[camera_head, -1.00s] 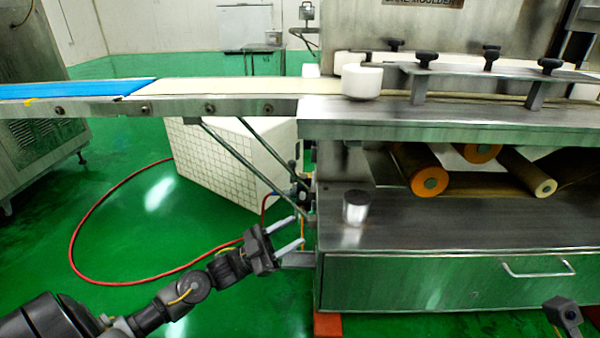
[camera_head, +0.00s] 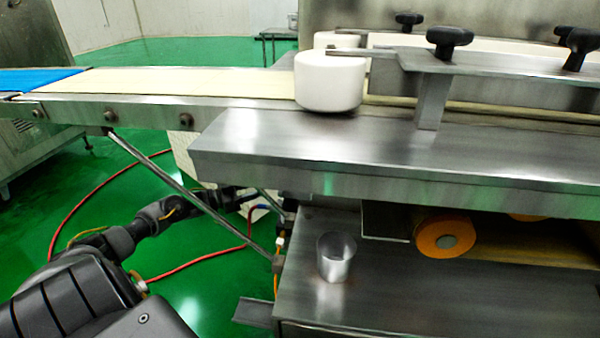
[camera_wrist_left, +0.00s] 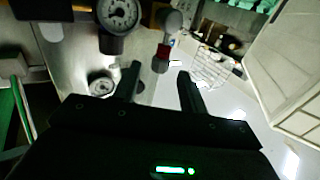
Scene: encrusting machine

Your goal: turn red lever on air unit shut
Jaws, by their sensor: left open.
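In the left wrist view, a small dark red part (camera_wrist_left: 162,56), which looks like the red lever, hangs below a grey rounded fitting (camera_wrist_left: 172,22). My right gripper is not in view.
The conveyor (camera_head: 150,88) and the machine's steel ledge (camera_head: 300,150) hang over my left arm. A diagonal strut (camera_head: 165,178) crosses in front of it. A metal cup (camera_head: 336,257) stands on the lower shelf. A red hose (camera_head: 62,215) lies on the green floor.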

